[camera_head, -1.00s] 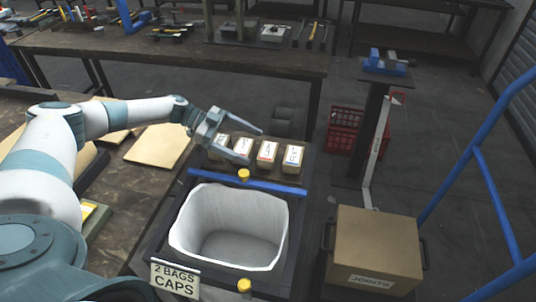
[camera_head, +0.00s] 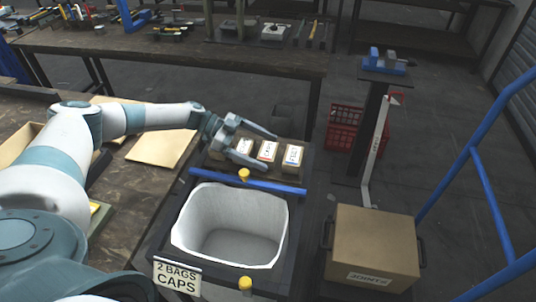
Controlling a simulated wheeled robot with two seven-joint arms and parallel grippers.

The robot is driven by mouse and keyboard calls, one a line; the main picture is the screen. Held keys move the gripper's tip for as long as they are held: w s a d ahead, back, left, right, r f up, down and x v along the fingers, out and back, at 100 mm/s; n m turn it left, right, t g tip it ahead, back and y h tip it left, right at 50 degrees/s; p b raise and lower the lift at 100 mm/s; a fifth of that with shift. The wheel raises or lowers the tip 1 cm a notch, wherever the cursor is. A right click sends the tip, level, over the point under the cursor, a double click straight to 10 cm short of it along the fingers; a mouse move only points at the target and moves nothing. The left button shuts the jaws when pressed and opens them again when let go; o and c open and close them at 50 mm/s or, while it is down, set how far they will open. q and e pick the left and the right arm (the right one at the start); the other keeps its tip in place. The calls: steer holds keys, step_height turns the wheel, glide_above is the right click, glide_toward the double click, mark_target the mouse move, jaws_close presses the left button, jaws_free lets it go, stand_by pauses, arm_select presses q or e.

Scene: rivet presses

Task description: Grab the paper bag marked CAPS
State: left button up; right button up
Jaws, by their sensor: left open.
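Several small paper bags with white labels stand in a row behind the blue bar; I see a left one (camera_head: 244,147), a middle one (camera_head: 267,152) and a right one (camera_head: 292,157). Their label words are too small to read surely, so I cannot tell which is marked CAPS. My left gripper (camera_head: 268,151) is open over the row, its fingers spread on the far and near sides of the left and middle bags. The gripper partly hides the row's left end. I cannot tell whether it touches a bag. My right gripper is not in view.
An empty white-lined bin (camera_head: 236,245) stands in front of the row, with a sign (camera_head: 177,277) reading "2 BAGS CAPS". A blue bar (camera_head: 250,182) lies between. A cardboard box (camera_head: 372,243) labelled JOINTS and a blue-framed cart (camera_head: 487,190) are at the right.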

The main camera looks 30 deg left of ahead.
mark_target(262, 149)
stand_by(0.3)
arm_select(q)
steer(key=c, duration=1.2)
steer(key=shift+c, duration=0.2)
steer(key=shift+r, duration=0.15)
steer(key=shift+r, duration=0.65)
step_height(262, 149, up, 3)
steer(key=shift+f+b, duration=0.15)
steer(key=shift+b, duration=0.15)
steer(key=w+d+r, duration=0.5)
steer(key=d+r, duration=0.1)
steer(key=d, duration=0.4)
steer(key=shift+d+r+b, duration=0.3)
steer(key=shift+r+b, duration=0.05)
steer(key=shift+b, duration=0.1)
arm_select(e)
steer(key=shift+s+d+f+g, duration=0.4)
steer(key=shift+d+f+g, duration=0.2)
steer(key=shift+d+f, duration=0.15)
